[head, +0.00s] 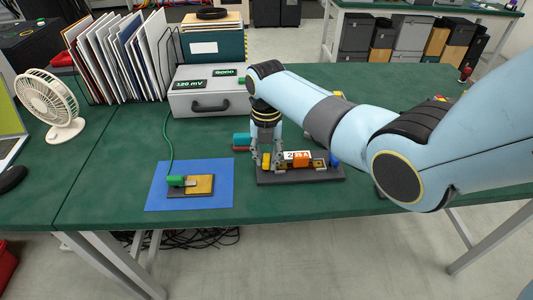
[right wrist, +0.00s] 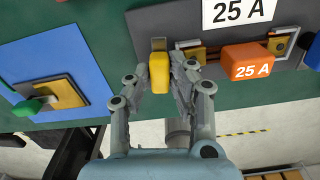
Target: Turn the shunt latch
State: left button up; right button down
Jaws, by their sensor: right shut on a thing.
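A dark base plate (head: 325,175) stands on the green table in the head view. An orange shunt block marked 25 A (right wrist: 246,63) sits on it between metal contacts; it also shows in the head view (head: 301,160). A yellow latch handle (right wrist: 159,73) is at the left end of the plate in the right wrist view. My right gripper (right wrist: 160,80) is shut on this yellow handle, one finger on each side. In the head view, the right gripper (head: 266,152) hangs down over the plate's left end. My left gripper is not in view.
A blue mat (head: 220,200) with a green-plugged block (head: 200,187) lies to the left. A grey meter case (head: 208,100) reading 120 mV stands behind, with a green cable running to the mat. A fan (head: 48,105) and upright folders (head: 115,60) stand at the back left.

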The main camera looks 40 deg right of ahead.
jog(key=m+p, duration=0.2)
jog(key=m, duration=0.1)
jog(key=shift+r, duration=0.15)
jog(key=m+p, duration=0.1)
jog(key=m, duration=0.3)
jog(key=shift+p, duration=0.4)
jog(key=m+p, duration=0.1)
jog(key=m, duration=0.3)
jog(key=shift+m, duration=0.3)
jog(key=shift+m+p, duration=0.6)
jog(key=shift+m, duration=1.4)
jog(key=c, duration=1.2)
grip_release()
